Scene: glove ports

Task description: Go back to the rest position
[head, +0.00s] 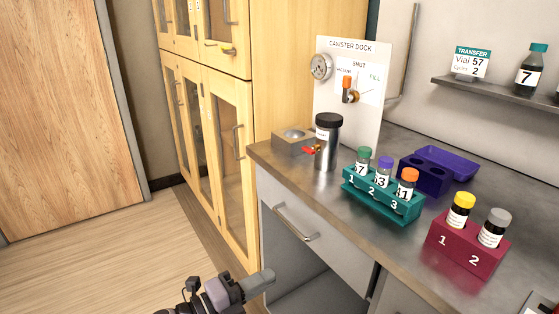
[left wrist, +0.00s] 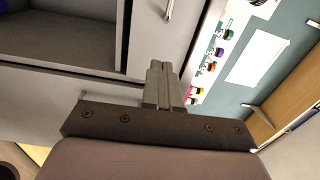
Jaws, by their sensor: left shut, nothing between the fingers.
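My left gripper (head: 258,281) is low at the bottom of the head view, in front of the grey bench cabinet and below the worktop. It is shut and empty, apart from everything. In the left wrist view its closed fingers (left wrist: 159,75) point toward the cabinet front. My right gripper is not in view.
On the bench (head: 336,188) stand a canister (head: 327,145), a teal rack (head: 382,196) with three vials, a maroon rack (head: 467,249) with two vials and an empty purple holder (head: 424,173). A drawer handle (head: 296,222) juts out near my left gripper. Open floor (head: 100,260) lies left.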

